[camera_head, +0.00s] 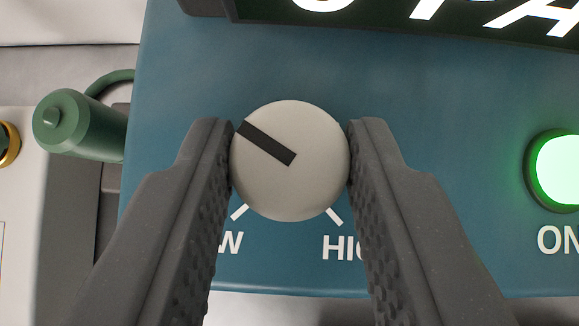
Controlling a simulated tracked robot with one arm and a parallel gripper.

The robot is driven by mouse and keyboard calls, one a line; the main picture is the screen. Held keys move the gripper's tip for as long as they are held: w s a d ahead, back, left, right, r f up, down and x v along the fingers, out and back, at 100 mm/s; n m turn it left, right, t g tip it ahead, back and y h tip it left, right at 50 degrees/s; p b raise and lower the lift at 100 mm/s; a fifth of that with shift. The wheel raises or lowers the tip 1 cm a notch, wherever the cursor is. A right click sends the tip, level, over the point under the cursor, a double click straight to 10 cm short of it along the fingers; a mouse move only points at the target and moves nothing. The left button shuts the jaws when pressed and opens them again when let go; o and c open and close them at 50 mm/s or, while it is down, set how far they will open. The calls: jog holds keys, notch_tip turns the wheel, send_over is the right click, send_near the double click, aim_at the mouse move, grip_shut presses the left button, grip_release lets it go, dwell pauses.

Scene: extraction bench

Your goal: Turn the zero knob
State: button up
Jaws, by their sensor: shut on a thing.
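The knob (305,185) is round and light grey, with a black pointer bar that runs from its middle to the upper left edge. It sits on a blue-teal panel (440,100). Below it are two white tick marks, with partly hidden lettering ending in "W" at left and starting "HI" at right. No "zero" label shows. My gripper (290,158) is shut on the knob, one dark finger at its left side and one at its right. The fingers hide parts of the lettering.
A green lit button (560,172) marked "ON" is at the right of the panel. A dark display (400,22) with large white characters crosses the top.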

jog(key=o, duration=1)
jog(key=shift+c, duration=0.2)
jog(key=shift+r, duration=0.1)
jog(key=v, duration=1.3)
jog(key=shift+s+r+b, duration=0.15)
jog(key=shift+s+b, duration=0.15)
jog(key=shift+b, duration=0.05)
jog(key=s+r+t, duration=0.2)
jog(key=s+r, duration=0.2)
jog(key=r, duration=0.8)
jog(key=s+r+t+b, duration=0.1)
jog(key=s+r, duration=0.4)
jog(key=r, duration=0.8)
jog(key=s+r+t, duration=0.3)
jog(key=s+r, duration=0.2)
jog(key=r, duration=0.7)
jog(key=shift+s+a+r+m, duration=0.15)
jog(key=shift+a+r+m, duration=0.2)
jog(key=shift+a, duration=0.1)
